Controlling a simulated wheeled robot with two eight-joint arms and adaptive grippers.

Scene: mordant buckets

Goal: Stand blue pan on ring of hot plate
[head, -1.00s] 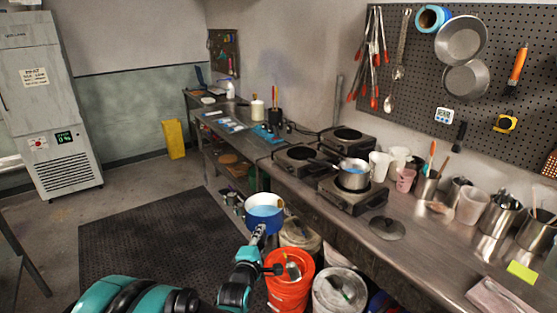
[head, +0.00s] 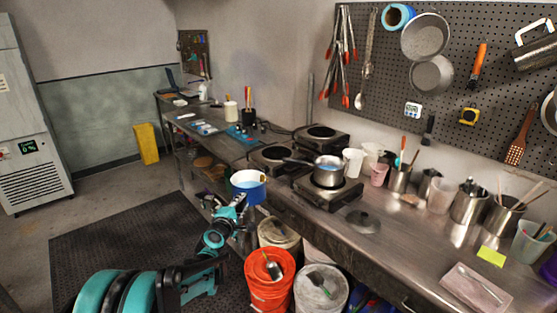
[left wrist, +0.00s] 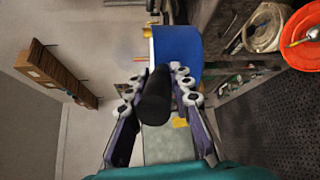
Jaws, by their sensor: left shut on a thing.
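The blue pan (head: 249,192) has a white inside with blue liquid in it. My left gripper (head: 238,202) is shut on its handle. In the left wrist view, the gripper (left wrist: 158,88) closes around the dark handle (left wrist: 154,98), with the blue pan wall (left wrist: 178,50) beyond. The pan is held roughly level, left of the counter's front edge. Three hot plates stand on the counter: the left one (head: 272,165) and back one (head: 322,147) have bare dark rings. A steel pot (head: 328,172) stands on the front one (head: 324,199). My right gripper is not in view.
Orange (head: 268,283) and white (head: 320,290) buckets stand below the counter edge. A dark lid (head: 363,221) lies right of the front hot plate. White cups (head: 352,160) and utensil pots (head: 399,180) line the wall side. The pot's handle extends toward the left hot plate.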

